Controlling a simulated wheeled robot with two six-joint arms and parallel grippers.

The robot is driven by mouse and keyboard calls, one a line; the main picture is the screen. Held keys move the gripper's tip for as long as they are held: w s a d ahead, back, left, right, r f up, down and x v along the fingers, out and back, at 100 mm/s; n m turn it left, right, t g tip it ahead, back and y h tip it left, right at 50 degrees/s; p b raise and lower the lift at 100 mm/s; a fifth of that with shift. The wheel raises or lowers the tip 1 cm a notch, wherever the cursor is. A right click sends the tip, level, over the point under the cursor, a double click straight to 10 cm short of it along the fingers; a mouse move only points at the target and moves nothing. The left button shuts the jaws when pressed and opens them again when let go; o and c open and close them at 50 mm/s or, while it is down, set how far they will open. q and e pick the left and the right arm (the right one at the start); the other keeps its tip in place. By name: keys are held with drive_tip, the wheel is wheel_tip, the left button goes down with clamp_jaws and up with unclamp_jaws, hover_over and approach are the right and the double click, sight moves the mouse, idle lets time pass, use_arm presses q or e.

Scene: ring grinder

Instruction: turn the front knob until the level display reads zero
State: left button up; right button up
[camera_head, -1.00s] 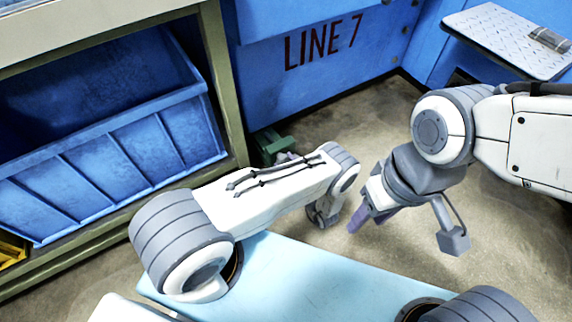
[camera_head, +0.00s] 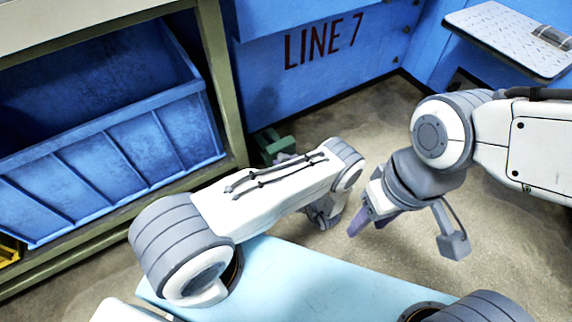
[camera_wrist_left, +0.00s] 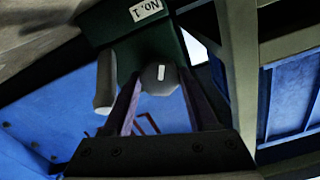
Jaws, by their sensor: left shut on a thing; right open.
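In the left wrist view a round grey knob (camera_wrist_left: 160,78) with a white mark sits on a dark green housing (camera_wrist_left: 120,32). The white mark stands about upright in the picture. My left gripper (camera_wrist_left: 160,90) has one finger on each side of the knob and is shut on it. In the head view, part of the green housing (camera_head: 277,147) shows beyond my left forearm, which hides the left fingers and knob. My right gripper (camera_head: 368,217) is open and empty above the floor. No level display is readable in either view.
A grey cylindrical part (camera_wrist_left: 105,82) stands left of the knob, and a partly cut-off label (camera_wrist_left: 147,9) is above. A large blue bin (camera_head: 110,140) sits on a rack at left. A metal shelf (camera_head: 510,40) is at upper right. Floor around my right gripper is clear.

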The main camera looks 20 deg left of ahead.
use_arm(q)
drive_tip(key=shift+f, duration=0.1)
idle(0.4)
drive_tip(key=o, duration=1.4)
drive_tip(key=s+d+n+p, duration=0.6)
drive_tip(key=d+n, duration=0.2)
drive_tip(key=n, duration=0.4)
drive_tip(key=w+d+r+m+h+p, duration=0.3)
drive_tip(key=w+d+r+h, duration=0.3)
drive_tip(key=w+d+r, duration=0.4)
drive_tip(key=w+d+r+m+h+p, duration=0.1)
drive_tip(key=d+r+p, duration=0.1)
drive_tip(key=r, duration=0.2)
drive_tip(key=w+d+r+m+h+p, duration=0.1)
drive_tip(key=w+d+r+h+p, duration=0.1)
drive_tip(key=r, duration=0.3)
drive_tip(key=w+d+r+m+h+p, duration=0.2)
drive_tip(key=r+p, duration=0.1)
drive_tip(key=r, duration=0.1)
drive_tip(key=shift+w+d+r, duration=0.15)
drive_tip(key=shift+d+r, duration=0.2)
drive_tip(key=shift+r, duration=0.05)
